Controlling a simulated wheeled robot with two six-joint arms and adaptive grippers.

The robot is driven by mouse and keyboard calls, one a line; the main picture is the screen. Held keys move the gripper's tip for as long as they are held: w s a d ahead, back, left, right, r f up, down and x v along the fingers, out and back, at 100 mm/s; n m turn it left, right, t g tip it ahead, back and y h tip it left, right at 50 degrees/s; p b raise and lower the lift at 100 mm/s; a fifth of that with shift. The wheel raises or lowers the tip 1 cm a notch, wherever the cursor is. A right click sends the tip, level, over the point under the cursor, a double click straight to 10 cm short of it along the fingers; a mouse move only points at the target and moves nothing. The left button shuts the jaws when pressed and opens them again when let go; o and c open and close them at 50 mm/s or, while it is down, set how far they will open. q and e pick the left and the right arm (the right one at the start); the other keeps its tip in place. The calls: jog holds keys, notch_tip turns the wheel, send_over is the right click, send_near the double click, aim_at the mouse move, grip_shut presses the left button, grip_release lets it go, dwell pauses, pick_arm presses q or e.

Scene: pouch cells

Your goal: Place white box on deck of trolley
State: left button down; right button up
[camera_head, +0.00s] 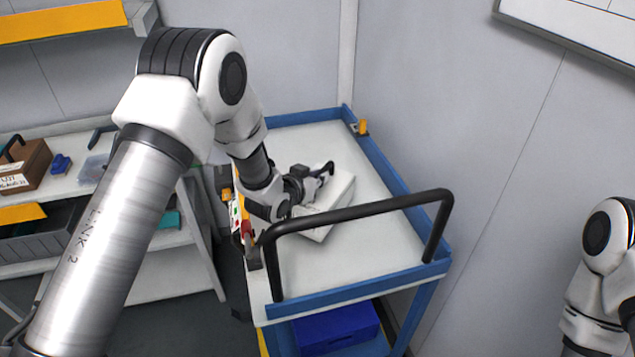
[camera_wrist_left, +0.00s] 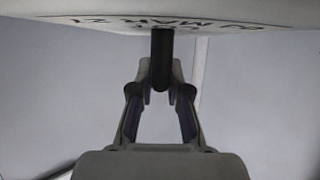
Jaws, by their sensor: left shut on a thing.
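The white box (camera_head: 340,190) is at the trolley's white deck (camera_head: 355,258), behind the black push handle. It is slightly turned, and I cannot tell whether its underside touches the deck. My left gripper (camera_head: 322,174) is shut on the box's dark handle. In the left wrist view, the fingers (camera_wrist_left: 160,92) close around a dark bar, and the white box (camera_wrist_left: 100,22) fills the top with printed lettering at its edge. My right gripper is out of view; only part of that arm shows at the right.
The trolley has blue rims (camera_head: 385,170) and a black push handle (camera_head: 355,212) rising at the front. A blue bin (camera_head: 337,328) sits on its lower level. A shelf with a brown box (camera_head: 25,165) stands left. Grey walls enclose the back and right.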

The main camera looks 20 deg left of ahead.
pick_arm(q)
jog(key=shift+f, duration=0.6)
jog(key=shift+w+a+f, duration=0.1)
jog(key=shift+w+f, duration=0.1)
jog(key=shift+f, duration=0.15)
jog(key=shift+s, duration=0.1)
jog(key=c, duration=1.1)
grip_release()
jog(key=shift+f, duration=0.1)
jog(key=shift+c, duration=0.2)
jog(key=shift+s, duration=0.2)
jog(key=b+v, duration=0.2)
jog(key=v, duration=1)
